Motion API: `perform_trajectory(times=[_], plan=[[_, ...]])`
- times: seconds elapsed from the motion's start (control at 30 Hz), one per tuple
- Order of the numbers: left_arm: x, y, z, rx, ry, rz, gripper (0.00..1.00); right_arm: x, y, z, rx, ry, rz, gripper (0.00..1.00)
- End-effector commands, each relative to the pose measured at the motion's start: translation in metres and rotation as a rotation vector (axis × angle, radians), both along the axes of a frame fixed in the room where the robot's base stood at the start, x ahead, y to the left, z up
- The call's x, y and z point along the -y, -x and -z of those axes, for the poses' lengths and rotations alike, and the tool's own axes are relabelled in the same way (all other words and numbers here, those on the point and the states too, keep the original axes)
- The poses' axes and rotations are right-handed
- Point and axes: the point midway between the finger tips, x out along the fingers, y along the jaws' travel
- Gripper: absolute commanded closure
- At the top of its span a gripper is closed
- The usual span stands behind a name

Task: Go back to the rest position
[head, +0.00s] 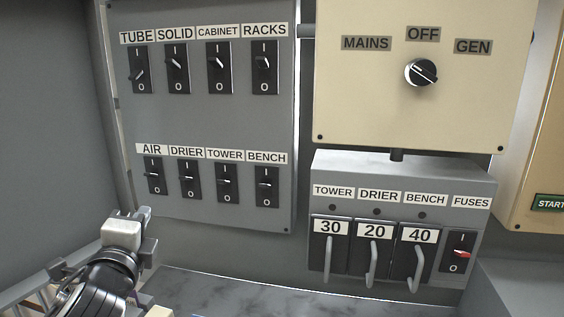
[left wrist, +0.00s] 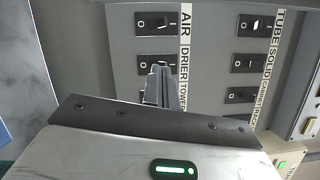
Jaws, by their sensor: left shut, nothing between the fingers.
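My left gripper (head: 143,212) is at the lower left of the head view, in front of the grey switch panel (head: 215,115) and below its AIR switch (head: 155,176). In the left wrist view the two fingers of this gripper (left wrist: 160,68) are together with nothing between them. They point toward the panel, near the AIR and DRIER switches. I cannot tell how far they are from the panel, but they hold no switch. My right gripper is in neither view.
A cream box with a MAINS/OFF/GEN knob (head: 420,72) is at upper right. Below it, a grey fuse box (head: 400,172) has hooked handles (head: 371,265) sticking out and a red-tipped FUSES switch (head: 460,252). A grey ledge (head: 215,290) runs below. A wall closes the left side.

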Motion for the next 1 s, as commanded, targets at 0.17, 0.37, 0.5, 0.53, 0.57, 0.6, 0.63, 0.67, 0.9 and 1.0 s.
perform_trajectory(times=[0.17, 0.37, 0.5, 0.53, 0.57, 0.6, 0.63, 0.67, 0.9, 1.0], plan=[[0.008, 0.067, 0.126, -0.344, 0.574, -0.119, 1.0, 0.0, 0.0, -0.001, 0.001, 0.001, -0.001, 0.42], [0.021, 0.154, 0.211, -0.619, 1.027, -0.365, 1.0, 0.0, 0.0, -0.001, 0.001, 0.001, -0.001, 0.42], [0.03, 0.204, 0.241, -0.736, 1.217, -0.527, 1.0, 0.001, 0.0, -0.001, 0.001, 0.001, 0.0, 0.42], [0.031, 0.213, 0.246, -0.755, 1.249, -0.562, 1.0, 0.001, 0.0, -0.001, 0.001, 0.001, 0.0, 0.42], [0.033, 0.223, 0.25, -0.776, 1.281, -0.596, 1.0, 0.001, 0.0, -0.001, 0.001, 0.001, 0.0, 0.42], [0.036, 0.235, 0.256, -0.801, 1.321, -0.641, 1.0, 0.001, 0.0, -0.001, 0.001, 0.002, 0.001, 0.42], [0.037, 0.245, 0.259, -0.818, 1.349, -0.675, 1.0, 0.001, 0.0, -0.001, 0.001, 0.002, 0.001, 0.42], [0.039, 0.254, 0.262, -0.835, 1.376, -0.708, 1.0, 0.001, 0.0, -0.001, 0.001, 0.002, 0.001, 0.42], [0.051, 0.283, 0.286, -0.877, 1.514, -0.82, 1.0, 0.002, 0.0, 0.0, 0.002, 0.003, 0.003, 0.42], [0.057, 0.272, 0.298, -0.845, 1.538, -0.756, 1.0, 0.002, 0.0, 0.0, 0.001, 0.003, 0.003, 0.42]])
